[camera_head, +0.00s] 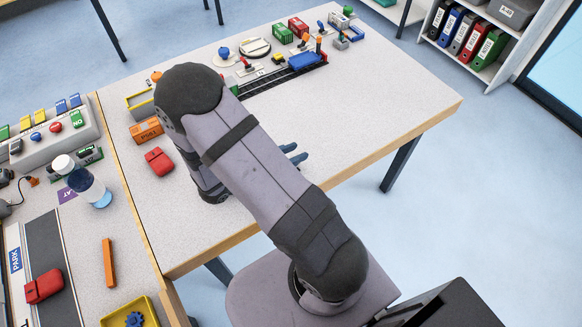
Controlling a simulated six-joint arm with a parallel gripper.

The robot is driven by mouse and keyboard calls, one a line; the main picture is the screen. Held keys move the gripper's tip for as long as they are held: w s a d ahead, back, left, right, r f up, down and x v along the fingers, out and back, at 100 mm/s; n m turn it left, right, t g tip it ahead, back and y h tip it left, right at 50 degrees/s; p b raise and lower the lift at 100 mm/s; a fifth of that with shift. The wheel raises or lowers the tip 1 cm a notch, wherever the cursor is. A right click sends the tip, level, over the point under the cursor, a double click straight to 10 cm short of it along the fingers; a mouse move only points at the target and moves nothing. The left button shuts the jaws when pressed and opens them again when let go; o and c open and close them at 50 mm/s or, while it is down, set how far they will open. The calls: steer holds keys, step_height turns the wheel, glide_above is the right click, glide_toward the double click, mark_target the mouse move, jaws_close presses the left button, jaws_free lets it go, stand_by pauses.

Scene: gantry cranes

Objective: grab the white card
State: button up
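My gripper (294,153) shows only as two dark blue fingertips sticking out to the right from behind my arm. A small gap shows between the tips, with nothing seen in it. They are over the bare middle of the light table (370,115). The rest of the gripper is hidden by my arm. I cannot make out a clear white card; it may be hidden behind my arm or too small to tell. A small white patch (260,73) near the track could be a card or a label.
Toy containers, a blue wagon (305,60) and track lie along the table's back. An orange box (146,131) and red piece (159,161) lie left. The left table holds a button panel (48,140), purple card (67,194) and yellow tray (146,305). The table's right side is clear.

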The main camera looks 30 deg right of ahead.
steer(key=shift+f, duration=0.45)
steer(key=f, duration=0.1)
steer(key=d+f, duration=0.1)
steer(key=shift+d+f+p, duration=0.3)
steer(key=shift+f, duration=0.1)
steer(key=shift+w+d+f, duration=0.2)
steer(key=shift+d+f, duration=0.05)
steer(key=shift+d, duration=0.3)
jaws_close()
